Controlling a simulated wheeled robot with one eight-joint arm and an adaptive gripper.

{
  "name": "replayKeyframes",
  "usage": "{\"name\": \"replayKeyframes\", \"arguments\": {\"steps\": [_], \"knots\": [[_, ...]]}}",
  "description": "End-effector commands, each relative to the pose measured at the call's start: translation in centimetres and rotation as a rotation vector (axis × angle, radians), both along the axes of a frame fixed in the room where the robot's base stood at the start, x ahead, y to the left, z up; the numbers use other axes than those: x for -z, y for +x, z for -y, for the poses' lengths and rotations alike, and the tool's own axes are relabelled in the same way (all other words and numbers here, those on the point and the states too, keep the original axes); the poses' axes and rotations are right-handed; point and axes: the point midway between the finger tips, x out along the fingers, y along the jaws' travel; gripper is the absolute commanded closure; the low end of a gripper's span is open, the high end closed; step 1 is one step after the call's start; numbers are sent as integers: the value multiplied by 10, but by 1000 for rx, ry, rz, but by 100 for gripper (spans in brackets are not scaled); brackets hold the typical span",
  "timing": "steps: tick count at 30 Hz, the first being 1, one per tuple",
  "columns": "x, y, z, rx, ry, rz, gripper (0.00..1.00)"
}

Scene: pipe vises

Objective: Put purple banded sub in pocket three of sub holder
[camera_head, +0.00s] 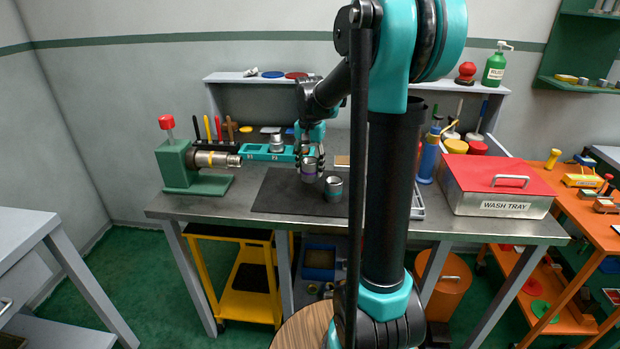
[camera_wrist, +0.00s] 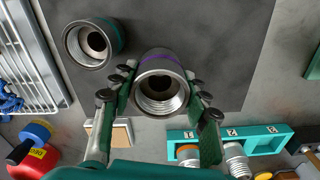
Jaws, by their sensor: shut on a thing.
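The purple banded sub (camera_head: 309,174) is a grey metal ring with a purple band. My gripper (camera_head: 310,156) is shut on it over the dark mat, in front of the sub holder's right end. In the wrist view the sub (camera_wrist: 160,88) sits upright between the green finger pads of my gripper (camera_wrist: 160,80), threaded bore showing. I cannot tell whether it touches the mat. The teal sub holder (camera_head: 258,152) carries number tags and holds a silver sub (camera_head: 277,143). The holder (camera_wrist: 210,133) also shows in the wrist view, partly hidden by a finger; an orange-banded piece (camera_wrist: 187,152) shows there.
A teal-banded sub (camera_head: 333,189) stands on the mat (camera_head: 278,194), close beside the held one. The green vise (camera_head: 178,165) stands at the left. A wire rack (camera_wrist: 30,55), a wash tray (camera_head: 495,190) and bottles are to the mat's right in the head view.

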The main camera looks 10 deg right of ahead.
Motion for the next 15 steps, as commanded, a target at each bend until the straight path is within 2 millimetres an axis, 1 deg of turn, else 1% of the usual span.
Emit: {"name": "replayKeyframes", "arguments": {"steps": [2, 9, 12, 15], "knots": [[4, 0, 0, 0, 0, 0, 93], [35, 0, 0, 0, 0, 0, 93], [40, 0, 0, 0, 0, 0, 93], [41, 0, 0, 0, 0, 0, 93]]}}
